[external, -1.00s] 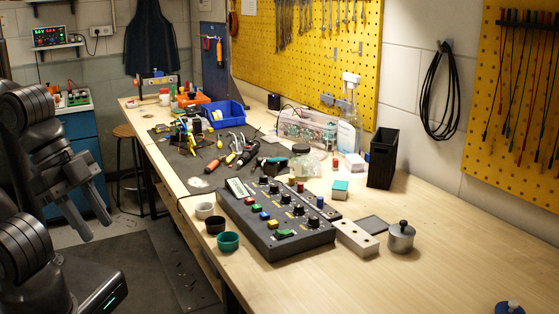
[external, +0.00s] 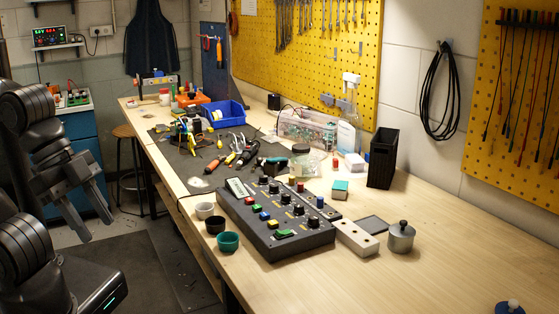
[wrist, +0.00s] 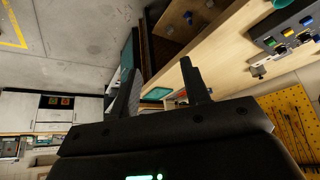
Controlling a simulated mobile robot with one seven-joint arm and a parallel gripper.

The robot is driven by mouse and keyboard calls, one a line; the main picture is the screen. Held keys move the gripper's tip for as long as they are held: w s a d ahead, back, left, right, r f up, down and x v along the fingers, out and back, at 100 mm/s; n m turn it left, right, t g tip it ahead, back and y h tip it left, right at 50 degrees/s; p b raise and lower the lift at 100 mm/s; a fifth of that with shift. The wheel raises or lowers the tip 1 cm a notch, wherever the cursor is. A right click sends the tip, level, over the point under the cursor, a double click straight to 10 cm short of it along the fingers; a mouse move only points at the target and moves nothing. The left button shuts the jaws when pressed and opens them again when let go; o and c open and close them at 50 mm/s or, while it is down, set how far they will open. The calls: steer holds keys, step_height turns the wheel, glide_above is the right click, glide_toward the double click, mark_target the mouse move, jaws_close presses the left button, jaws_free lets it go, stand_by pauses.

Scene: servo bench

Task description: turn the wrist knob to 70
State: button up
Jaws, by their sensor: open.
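The dark servo control box (external: 275,218) lies on the bench in the external view, with several black knobs (external: 299,209) and coloured buttons on its top. I cannot read which knob is the wrist knob or where its pointer stands. Part of the box (wrist: 288,36) also shows at the upper right of the wrist view. My gripper (external: 98,222) is open and empty, off the bench's left edge and well apart from the box. Its two fingers (wrist: 165,85) show in the wrist view with nothing between them.
Three small cups, white (external: 204,210), black (external: 215,224) and teal (external: 228,241), stand along the box's left side. A pale block with holes (external: 355,238) and a metal pot (external: 401,237) stand to its right.

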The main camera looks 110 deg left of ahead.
steer(key=w+a+r+m, duration=0.1)
steer(key=w+a, duration=0.1)
steer(key=w, duration=0.1)
steer(key=w+a+r+m+g, duration=0.1)
steer(key=w+a+r, duration=0.1)
steer(key=w, duration=0.2)
steer(key=w+a+r+m, duration=0.1)
steer(key=w+a+r, duration=0.1)
steer(key=w+a, duration=0.1)
steer(key=shift+w+a+r+g+y, duration=0.1)
steer(key=shift+w+g+y, duration=0.2)
steer(key=shift+g+y, duration=0.1)
steer(key=m+g, duration=0.4)
steer(key=m, duration=0.4)
glide_above(299, 205)
step_height(299, 205, down, 9)
steer(key=shift+h, duration=0.4)
step_height(299, 205, down, 10)
steer(key=shift+f, duration=0.25)
steer(key=shift+c, duration=0.3)
steer(key=c, duration=0.9)
